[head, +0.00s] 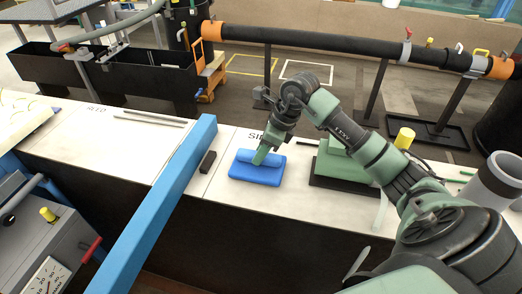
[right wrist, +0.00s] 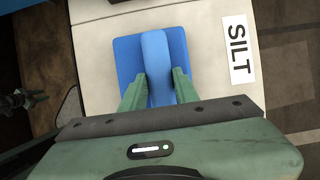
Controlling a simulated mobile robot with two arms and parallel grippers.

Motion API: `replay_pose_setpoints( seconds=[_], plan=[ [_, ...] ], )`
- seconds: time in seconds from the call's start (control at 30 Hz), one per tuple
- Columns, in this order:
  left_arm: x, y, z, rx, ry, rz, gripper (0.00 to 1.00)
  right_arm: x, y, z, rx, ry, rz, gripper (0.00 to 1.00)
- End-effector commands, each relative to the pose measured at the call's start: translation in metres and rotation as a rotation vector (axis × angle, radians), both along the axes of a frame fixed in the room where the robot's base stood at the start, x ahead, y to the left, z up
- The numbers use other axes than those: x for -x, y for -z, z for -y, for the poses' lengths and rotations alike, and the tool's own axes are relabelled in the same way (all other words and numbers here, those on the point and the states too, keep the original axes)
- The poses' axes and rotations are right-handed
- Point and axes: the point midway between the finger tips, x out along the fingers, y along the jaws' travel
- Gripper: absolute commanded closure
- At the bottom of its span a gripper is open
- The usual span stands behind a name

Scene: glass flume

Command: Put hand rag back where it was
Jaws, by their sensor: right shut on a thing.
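The hand rag (head: 256,172) is a folded blue cloth with a raised ridge along its middle. It appears to rest on the white bench top by the SILT label. My right gripper (head: 262,157) points down onto it from above. In the right wrist view my right gripper (right wrist: 158,88) has its two green fingers on either side of the rag's ridge (right wrist: 154,55), shut on it. The flat parts of the rag (right wrist: 130,60) spread out on both sides of the fingers.
A blue beam (head: 160,205) crosses the white bench (head: 90,140) left of the rag. A small dark block (head: 207,161) lies between them. A green thing on a black base (head: 345,185), a yellow cylinder (head: 405,137) and a grey cylinder (head: 490,182) stand to the right.

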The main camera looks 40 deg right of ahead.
Motion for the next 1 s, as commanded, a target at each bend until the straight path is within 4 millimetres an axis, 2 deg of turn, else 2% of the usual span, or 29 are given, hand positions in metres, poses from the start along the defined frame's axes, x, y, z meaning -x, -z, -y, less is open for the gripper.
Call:
replay_pose_setpoints(
  seconds=[0.37,0.4,0.47,0.5,0.87,1.0],
  plan=[
    [-0.001,0.002,0.002,0.002,0.001,0.002,0.64,0.0,0.007,0.0,0.001,0.0,0.002,0.99],
    [-0.001,0.002,0.002,0.002,0.001,0.002,0.64,0.0,0.007,0.0,0.001,0.001,0.002,0.67],
    [-0.001,0.001,0.002,0.002,0.001,0.002,0.64,0.0,0.006,0.0,0.0,0.0,0.001,0.5],
    [-0.001,0.001,0.002,0.002,0.001,0.002,0.64,0.0,0.006,0.0,0.0,0.0,0.001,0.48],
    [-0.001,-0.002,0.002,0.002,0.0,0.002,0.64,0.0,0.002,0.0,0.0,0.0,0.001,0.48],
    [-0.001,0.005,0.002,0.002,0.0,0.002,0.64,0.005,-0.014,0.006,0.003,0.002,0.005,0.48]
  ],
)
